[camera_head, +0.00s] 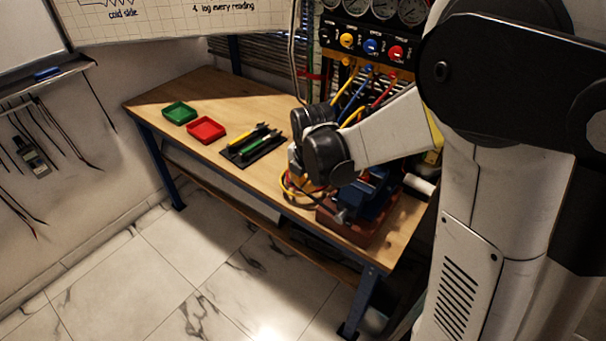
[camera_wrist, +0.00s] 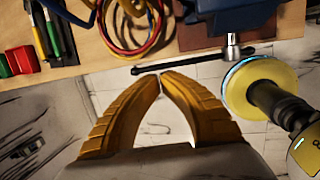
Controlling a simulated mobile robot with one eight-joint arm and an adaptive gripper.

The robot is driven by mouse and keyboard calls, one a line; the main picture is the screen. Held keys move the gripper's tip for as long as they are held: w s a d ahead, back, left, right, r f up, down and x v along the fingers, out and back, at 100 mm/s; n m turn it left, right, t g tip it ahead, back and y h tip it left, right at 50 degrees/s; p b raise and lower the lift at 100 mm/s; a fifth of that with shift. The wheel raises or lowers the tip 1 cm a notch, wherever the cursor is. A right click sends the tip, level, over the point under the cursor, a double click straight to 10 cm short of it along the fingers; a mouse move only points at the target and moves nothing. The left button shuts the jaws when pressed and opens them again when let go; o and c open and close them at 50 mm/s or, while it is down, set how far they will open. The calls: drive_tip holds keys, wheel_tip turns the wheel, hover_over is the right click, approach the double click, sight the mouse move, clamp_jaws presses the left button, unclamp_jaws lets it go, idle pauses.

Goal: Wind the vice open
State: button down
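The vice (camera_head: 376,197) is blue and sits on a red-brown base (camera_head: 362,232) at the front right corner of the bench, partly hidden by my arm. In the wrist view, part of its blue body (camera_wrist: 232,8) is at the top, with a metal screw end (camera_wrist: 233,50) and a dark handle bar (camera_wrist: 190,63) lying nearly level. My gripper (camera_wrist: 162,76) has yellow fingers whose tips come together just below the bar in the picture. The fingers look shut and hold nothing visible. Whether they touch the bar is unclear. The head view mostly hides the gripper behind my wrist.
Coiled red and yellow cables (camera_wrist: 128,25) lie left of the vice. A black tray with tools (camera_head: 252,146), a red tray (camera_head: 206,130) and a green tray (camera_head: 180,113) are farther left. A yellow disc-shaped thing (camera_wrist: 240,88) is right of my fingers. The gauge panel (camera_head: 370,45) stands behind.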

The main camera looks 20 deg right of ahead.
drive_tip(key=b+x, duration=0.1)
drive_tip(key=x, duration=0.2)
drive_tip(key=shift+w+f, duration=0.1)
drive_tip(key=shift+f, duration=0.25)
drive_tip(key=shift+w+f, duration=0.1)
